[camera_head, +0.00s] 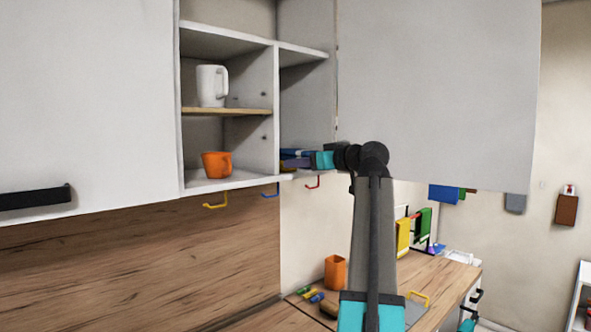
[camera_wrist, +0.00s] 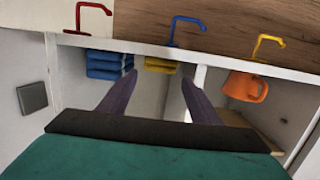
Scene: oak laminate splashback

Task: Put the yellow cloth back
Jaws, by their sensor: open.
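The yellow cloth (camera_wrist: 161,65) lies folded on the cabinet's bottom board in the wrist view, beside a blue folded stack and close to the upright divider. My gripper (camera_wrist: 158,77) is open, with its two purple fingertips spread to either side of the yellow cloth's near face. I cannot tell whether they touch it. In the head view my gripper (camera_head: 290,162) reaches into the lower right compartment of the open wall cabinet. The yellow cloth cannot be made out there.
The blue stack (camera_wrist: 108,65) sits close beside one finger. Past the divider (camera_wrist: 199,79) stands an orange cup (camera_head: 217,164), with a white mug (camera_head: 211,86) on the shelf above. Hooks (camera_head: 216,203) hang under the cabinet. A large white door panel (camera_head: 440,90) is at the right.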

